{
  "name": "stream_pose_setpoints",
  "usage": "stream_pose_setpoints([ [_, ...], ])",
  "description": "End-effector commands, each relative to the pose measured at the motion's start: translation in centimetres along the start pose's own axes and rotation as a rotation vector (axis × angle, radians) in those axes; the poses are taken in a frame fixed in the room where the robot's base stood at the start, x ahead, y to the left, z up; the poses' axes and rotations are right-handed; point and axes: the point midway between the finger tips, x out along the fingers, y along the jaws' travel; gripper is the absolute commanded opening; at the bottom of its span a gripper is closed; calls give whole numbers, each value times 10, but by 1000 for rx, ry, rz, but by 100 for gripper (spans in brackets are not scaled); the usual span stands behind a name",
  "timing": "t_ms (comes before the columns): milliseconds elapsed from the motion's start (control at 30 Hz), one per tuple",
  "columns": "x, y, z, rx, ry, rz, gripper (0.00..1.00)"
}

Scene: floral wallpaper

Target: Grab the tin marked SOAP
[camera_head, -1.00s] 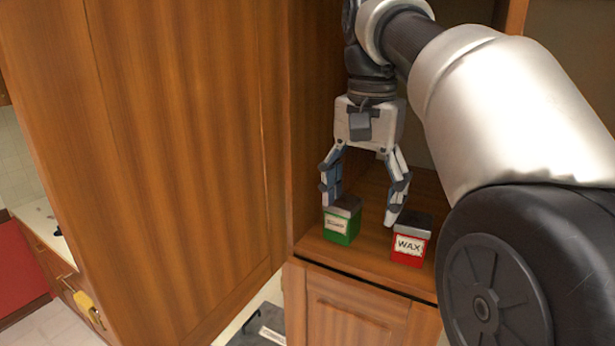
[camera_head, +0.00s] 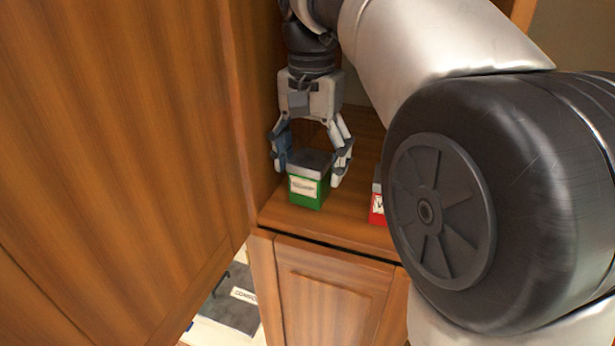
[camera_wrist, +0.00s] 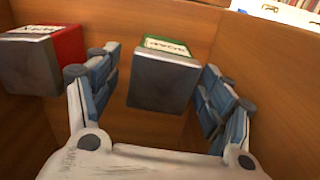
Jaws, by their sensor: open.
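A green tin (camera_head: 306,190) with a grey lid and a white label stands on the wooden shelf (camera_head: 345,228). Its label is too small to read surely in the head view. In the wrist view the green tin (camera_wrist: 163,80) sits between the two fingers, and its label seems to read SOAP. My gripper (camera_head: 313,172) is open, pointing down, with one finger on each side of the tin. No clear contact shows. A red tin (camera_head: 377,203) stands to the right, mostly hidden by my arm; it also shows in the wrist view (camera_wrist: 68,47).
A tall wooden panel (camera_head: 120,130) stands close on the left of the shelf. A cabinet door (camera_head: 330,300) is below the shelf edge. A grey object with a white label (camera_head: 238,305) lies low at the left.

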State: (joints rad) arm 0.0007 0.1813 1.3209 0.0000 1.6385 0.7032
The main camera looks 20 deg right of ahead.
Motion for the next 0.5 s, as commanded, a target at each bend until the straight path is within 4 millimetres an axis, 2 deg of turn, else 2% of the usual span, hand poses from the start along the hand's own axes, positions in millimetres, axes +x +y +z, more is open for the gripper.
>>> stream_pose_setpoints([
  [100,20,1,0,1,-3,3,73],
  [233,36,1,-1,0,-2,1,73],
  [500,41,0,-1,0,0,0,73],
])
